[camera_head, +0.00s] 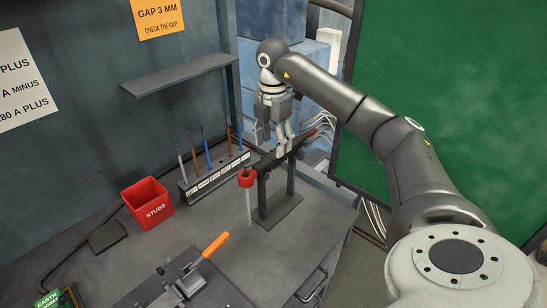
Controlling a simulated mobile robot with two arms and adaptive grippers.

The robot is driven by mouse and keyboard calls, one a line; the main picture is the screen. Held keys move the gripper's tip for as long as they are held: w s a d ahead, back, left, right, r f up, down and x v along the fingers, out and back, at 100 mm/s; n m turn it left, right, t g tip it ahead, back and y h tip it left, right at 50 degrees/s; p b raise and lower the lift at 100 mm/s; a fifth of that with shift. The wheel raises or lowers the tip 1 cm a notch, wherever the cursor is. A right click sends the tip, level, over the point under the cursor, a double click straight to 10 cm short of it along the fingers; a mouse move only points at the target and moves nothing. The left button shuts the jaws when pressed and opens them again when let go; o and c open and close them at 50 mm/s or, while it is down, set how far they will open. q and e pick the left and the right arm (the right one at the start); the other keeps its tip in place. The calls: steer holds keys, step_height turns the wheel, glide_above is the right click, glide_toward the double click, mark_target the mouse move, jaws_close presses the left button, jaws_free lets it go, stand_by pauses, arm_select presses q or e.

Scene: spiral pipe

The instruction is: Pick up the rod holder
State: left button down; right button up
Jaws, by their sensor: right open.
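The rod holder (268,165) has a dark handle and a red head (247,178), and it lies slanting across the top of a dark stand (277,211). A thin grey rod points down from the red head. My right gripper (276,147) is above the holder, fingers pointing down, and is open. Its fingertips are close to the handle and cover part of it. Whether they touch it I cannot tell. My left gripper is not in view.
A rack (214,178) with several upright rods stands left of the holder. A red STUBS bin (148,204) is farther left. A clamp-like tool with an orange handle (216,245) lies in front. A shelf (178,74) juts from the back wall, and a green panel (450,100) stands at right.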

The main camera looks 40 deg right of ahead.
mark_target(274, 154)
steer(key=f, duration=0.1)
steer(key=f+p, duration=0.1)
steer(key=f, duration=0.1)
steer(key=shift+s+f+p, duration=0.15)
steer(key=shift+s+p, duration=0.15)
steer(key=shift+s, duration=0.1)
steer(key=shift+f, duration=0.35)
steer(key=shift+w+f, duration=0.1)
steer(key=shift+f, duration=0.1)
steer(key=shift+a, duration=0.1)
steer(key=shift+c, duration=0.8)
steer(key=shift+r, duration=0.1)
steer(key=c, duration=0.9)
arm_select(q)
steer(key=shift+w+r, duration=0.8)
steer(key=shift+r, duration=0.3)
arm_select(e)
steer(key=shift+c, duration=0.2)
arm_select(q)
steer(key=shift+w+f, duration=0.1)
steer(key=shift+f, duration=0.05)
